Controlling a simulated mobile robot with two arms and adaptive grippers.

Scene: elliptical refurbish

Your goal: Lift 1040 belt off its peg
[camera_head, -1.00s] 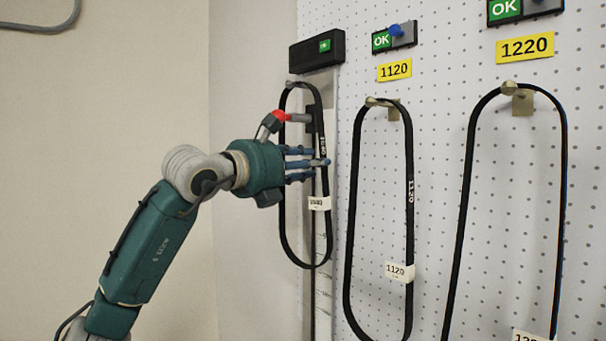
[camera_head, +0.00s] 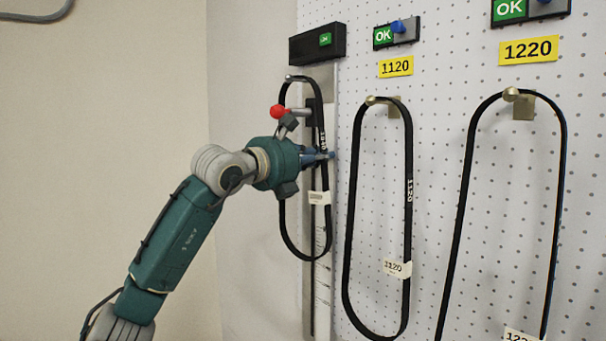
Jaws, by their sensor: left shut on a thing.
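The 1040 belt (camera_head: 283,222) is a narrow black loop with a white tag, at the left end of the pegboard. Its top loop lies at its peg (camera_head: 290,78); I cannot tell whether it rests on the peg or is just clear of it. My left gripper (camera_head: 318,156) is shut on the belt's right strand, above the tag. Its fingers partly hide that strand, and its green body covers part of the left strand. My right gripper is not in view.
A red-knobbed lever (camera_head: 277,111) is just above my gripper. The 1120 belt (camera_head: 349,222) and 1220 belt (camera_head: 461,208) hang to the right.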

